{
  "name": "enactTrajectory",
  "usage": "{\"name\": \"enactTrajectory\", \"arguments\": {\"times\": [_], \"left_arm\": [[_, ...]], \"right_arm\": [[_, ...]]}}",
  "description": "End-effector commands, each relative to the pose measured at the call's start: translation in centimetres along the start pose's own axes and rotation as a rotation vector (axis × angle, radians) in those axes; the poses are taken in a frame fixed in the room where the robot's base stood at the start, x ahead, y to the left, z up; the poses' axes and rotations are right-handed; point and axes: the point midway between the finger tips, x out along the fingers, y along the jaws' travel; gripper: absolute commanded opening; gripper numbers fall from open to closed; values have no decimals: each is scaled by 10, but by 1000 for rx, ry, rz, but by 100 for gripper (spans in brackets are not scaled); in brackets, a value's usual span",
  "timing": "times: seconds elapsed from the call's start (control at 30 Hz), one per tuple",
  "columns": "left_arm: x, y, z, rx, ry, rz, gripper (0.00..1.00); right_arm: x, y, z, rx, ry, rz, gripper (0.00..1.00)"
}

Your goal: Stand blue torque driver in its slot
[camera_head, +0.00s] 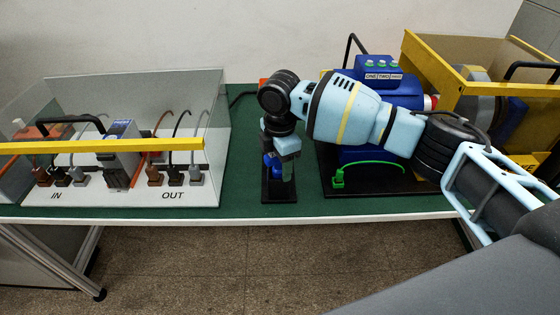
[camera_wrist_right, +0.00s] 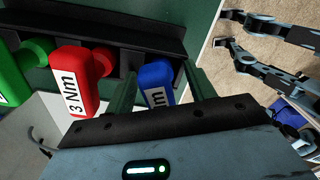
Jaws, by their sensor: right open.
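The blue torque driver (camera_wrist_right: 157,82) stands in the black rack (camera_wrist_right: 120,32), at the right end of a row in the right wrist view. Its handle has a white label, partly hidden by my gripper. My right gripper (camera_wrist_right: 162,75) is open, with one green finger on each side of the blue handle. I cannot tell whether the fingers touch it. In the head view the right gripper (camera_head: 286,150) points down over the small black rack (camera_head: 279,197), and a bit of blue handle shows beside it. My left gripper is not in view.
A red driver (camera_wrist_right: 75,85) marked 3 Nm and a green driver (camera_wrist_right: 14,82) stand left of the blue one. In the head view a clear-sided box (camera_head: 140,105) with a yellow bar is left, and a blue unit (camera_head: 370,75) and yellow-walled box (camera_head: 440,60) are right.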

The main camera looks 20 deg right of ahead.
Motion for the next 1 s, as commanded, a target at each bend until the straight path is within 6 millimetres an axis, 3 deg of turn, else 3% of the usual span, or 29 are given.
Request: {"name": "enactTrajectory", "arguments": {"times": [0.23,0.63,1.0], "left_arm": [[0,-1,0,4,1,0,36],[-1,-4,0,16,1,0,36],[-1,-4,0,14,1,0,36]], "right_arm": [[-11,0,0,-1,0,2,55],[-69,0,0,1,0,1,55],[-78,0,0,0,0,0,55]]}}
